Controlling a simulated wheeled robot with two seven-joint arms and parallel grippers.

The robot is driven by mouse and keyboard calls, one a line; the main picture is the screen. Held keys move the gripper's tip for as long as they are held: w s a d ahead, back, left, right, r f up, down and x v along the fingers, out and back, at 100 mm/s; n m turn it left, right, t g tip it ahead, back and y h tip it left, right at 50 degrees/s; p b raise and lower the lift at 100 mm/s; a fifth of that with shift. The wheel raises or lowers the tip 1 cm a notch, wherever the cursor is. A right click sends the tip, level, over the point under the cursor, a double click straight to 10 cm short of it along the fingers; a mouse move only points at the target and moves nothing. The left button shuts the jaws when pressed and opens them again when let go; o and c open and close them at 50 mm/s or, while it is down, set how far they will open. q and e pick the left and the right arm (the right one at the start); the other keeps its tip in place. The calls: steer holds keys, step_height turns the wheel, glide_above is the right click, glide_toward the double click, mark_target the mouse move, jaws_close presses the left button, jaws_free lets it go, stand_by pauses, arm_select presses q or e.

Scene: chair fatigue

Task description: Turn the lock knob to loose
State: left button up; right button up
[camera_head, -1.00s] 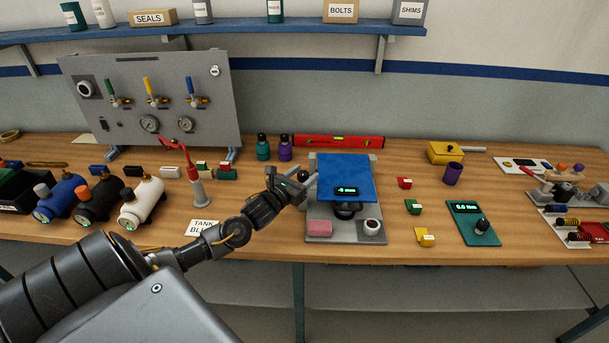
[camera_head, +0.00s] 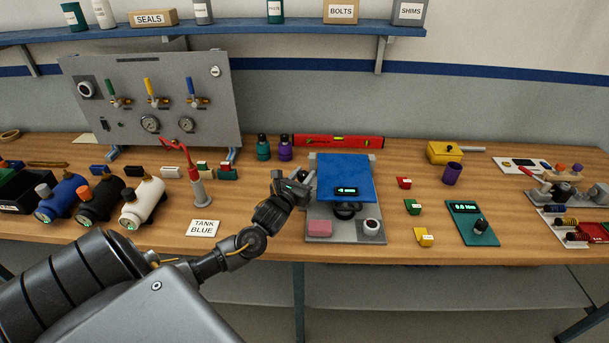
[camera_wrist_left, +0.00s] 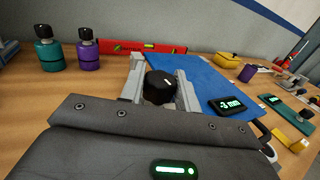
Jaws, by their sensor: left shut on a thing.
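The test rig has a tilted blue panel (camera_head: 345,172) on a grey base (camera_head: 345,235). The black lock knob (camera_wrist_left: 160,86) is at the panel's left edge in the left wrist view. In the head view my gripper hides it. My left gripper (camera_head: 303,181) reaches the rig from the left and is shut on the knob, with a grey finger on each side of it in the left wrist view. My right gripper is in neither view.
Teal and purple bottles (camera_head: 285,148) and a red level (camera_head: 339,141) stand behind.

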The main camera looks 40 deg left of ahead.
arm_select(q)
steer(key=n+g+y+p, duration=0.1)
steer(key=y+p, duration=0.1)
steer(key=n+g+y+p, duration=0.1)
steer(key=n+y+p, duration=0.1)
steer(key=y+p, duration=0.1)
steer(key=n+g+y+p, duration=0.1)
steer(key=n+y+p, duration=0.1)
steer(key=shift+w+d+r+g+p, duration=0.1)
steer(key=shift+d+r+g+p, duration=0.05)
steer(key=shift+r+g+p, duration=0.2)
steer(key=shift+f+n+g+y+p, duration=0.15)
steer(key=shift+n+g+y+p, duration=0.35)
steer(key=shift+n+g+y, duration=0.35)
steer(key=shift+f+n+g+y, duration=0.15)
steer(key=shift+n+g+y, duration=0.7)
steer(key=shift+g+y, duration=0.15)
steer(key=shift+p, duration=0.3)
steer(key=shift+n, duration=0.3)
steer(key=o, duration=1)
steer(key=shift+c, duration=0.2)
steer(key=shift+g, duration=0.4)
